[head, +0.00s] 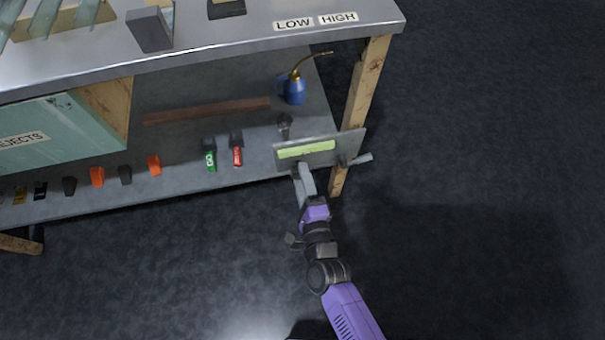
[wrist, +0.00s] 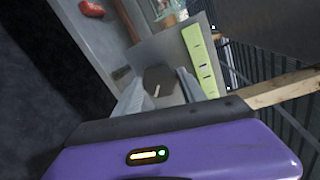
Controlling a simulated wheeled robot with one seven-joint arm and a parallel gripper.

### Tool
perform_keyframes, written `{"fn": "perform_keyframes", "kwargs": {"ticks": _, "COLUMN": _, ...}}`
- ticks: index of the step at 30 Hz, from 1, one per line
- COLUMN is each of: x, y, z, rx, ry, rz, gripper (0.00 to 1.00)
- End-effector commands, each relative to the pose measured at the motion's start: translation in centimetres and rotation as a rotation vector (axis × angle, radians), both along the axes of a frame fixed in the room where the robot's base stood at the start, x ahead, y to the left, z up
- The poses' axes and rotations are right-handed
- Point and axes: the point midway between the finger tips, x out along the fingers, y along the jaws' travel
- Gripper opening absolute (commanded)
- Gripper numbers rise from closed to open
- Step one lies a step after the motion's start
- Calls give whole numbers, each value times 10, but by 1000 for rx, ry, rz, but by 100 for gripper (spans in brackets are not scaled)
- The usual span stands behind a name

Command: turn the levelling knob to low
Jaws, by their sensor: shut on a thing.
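The levelling knob (wrist: 159,80) is dark with a short pale line on its face, and shows in the wrist view in front of a grey metal plate. My gripper (wrist: 160,88) has one finger on each side of it and is shut on it. In the head view my gripper (head: 302,172) is at the lower edge of the plate (head: 347,142), below its yellow-green strip (head: 306,149), and hides the knob. The LOW label (head: 293,24) and the HIGH label (head: 338,18) are on the bench top's front edge, LOW on the left.
A small handle (head: 361,158) sticks out at the plate's right, near the wooden leg (head: 366,82). A blue oil can (head: 294,90), a brown bar (head: 207,111), green and red items and several dark and orange pieces lie on the lower shelf. Floor at right is clear.

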Motion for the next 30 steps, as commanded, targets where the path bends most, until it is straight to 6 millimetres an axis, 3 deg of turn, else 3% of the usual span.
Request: {"fn": "perform_keyframes", "kwargs": {"ticks": 30, "x": -1, "y": 3, "z": -4, "rx": -928, "ry": -264, "rz": 3, "gripper": 8}}
